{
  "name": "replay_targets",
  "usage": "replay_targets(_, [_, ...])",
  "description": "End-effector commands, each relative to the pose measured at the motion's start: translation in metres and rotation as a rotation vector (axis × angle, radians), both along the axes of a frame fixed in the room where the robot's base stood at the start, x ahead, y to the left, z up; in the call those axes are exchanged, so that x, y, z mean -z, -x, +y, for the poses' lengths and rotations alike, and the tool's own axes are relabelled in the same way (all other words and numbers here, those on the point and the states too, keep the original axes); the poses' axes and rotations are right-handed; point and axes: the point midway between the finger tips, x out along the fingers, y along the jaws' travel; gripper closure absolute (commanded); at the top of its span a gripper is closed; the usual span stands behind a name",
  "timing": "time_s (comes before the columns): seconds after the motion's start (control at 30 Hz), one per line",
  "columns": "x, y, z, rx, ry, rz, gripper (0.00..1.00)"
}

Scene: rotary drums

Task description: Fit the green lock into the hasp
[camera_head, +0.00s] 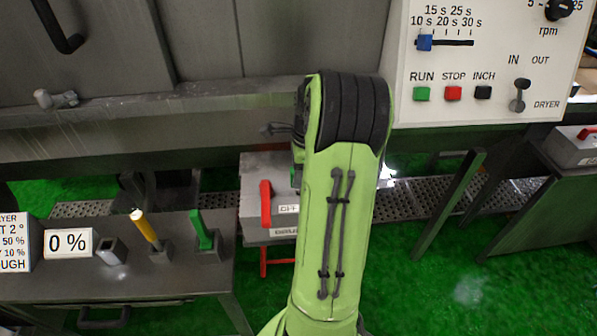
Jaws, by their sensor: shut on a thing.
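My green arm (335,215) rises through the middle of the head view, with its dark joint at the top. My gripper is hidden behind the arm, so its fingers and anything in them do not show. A grey isolator box (255,205) with a red handle (266,203) and an OFF label stands just left of the arm, which covers its right part. I cannot make out the hasp. I cannot identify the green lock; a green upright piece (202,230) stands in a holder on the bench, and I cannot tell what it is.
A grey bench (185,275) at lower left bears a yellow-handled piece (144,227), a small grey holder (111,250) and a 0 % sign (68,243). A control panel (490,60) is at upper right. A grey rail (150,108) crosses behind. Green floor is clear at right.

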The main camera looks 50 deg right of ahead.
Motion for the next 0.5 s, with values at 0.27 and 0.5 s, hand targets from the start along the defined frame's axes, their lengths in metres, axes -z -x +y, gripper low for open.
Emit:
replay_targets(0.27, [0.008,0.0,0.0,-0.001,0.0,0.0,0.97])
replay_targets(0.5, [0.014,0.0,0.0,-0.001,-0.001,0.001,0.97])
